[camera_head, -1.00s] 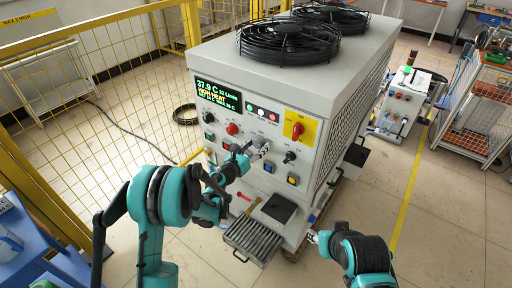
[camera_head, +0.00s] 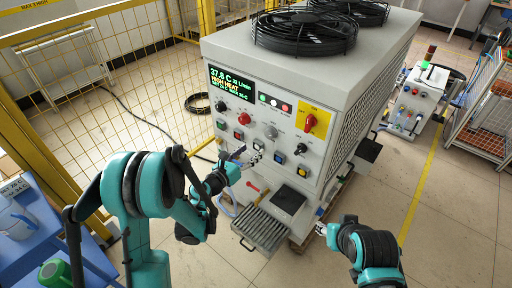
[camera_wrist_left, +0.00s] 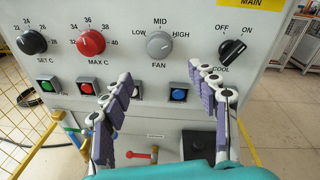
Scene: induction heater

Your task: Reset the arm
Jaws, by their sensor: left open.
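My left gripper (camera_head: 253,156) is in front of the induction heater's control panel, below the grey fan knob (camera_head: 271,131). In the left wrist view the gripper (camera_wrist_left: 165,88) is open, with its purple-padded fingers apart and nothing between them. There the fan knob (camera_wrist_left: 159,45) points near MID, above and between the fingers. The black COOL knob (camera_wrist_left: 232,50) is at upper right. The red MAX C knob (camera_wrist_left: 91,42) and black SET C knob (camera_wrist_left: 33,42) are at upper left. My right gripper (camera_head: 321,230) is low beside the machine's front right corner; its jaws are too small to judge.
The panel's display (camera_head: 231,83) reads about 37.8 C and HIGH HEAT. A grey slatted tray (camera_head: 262,229) juts out low at the front. A yellow mesh fence (camera_head: 95,75) stands behind left. A blue table (camera_head: 50,240) is at lower left.

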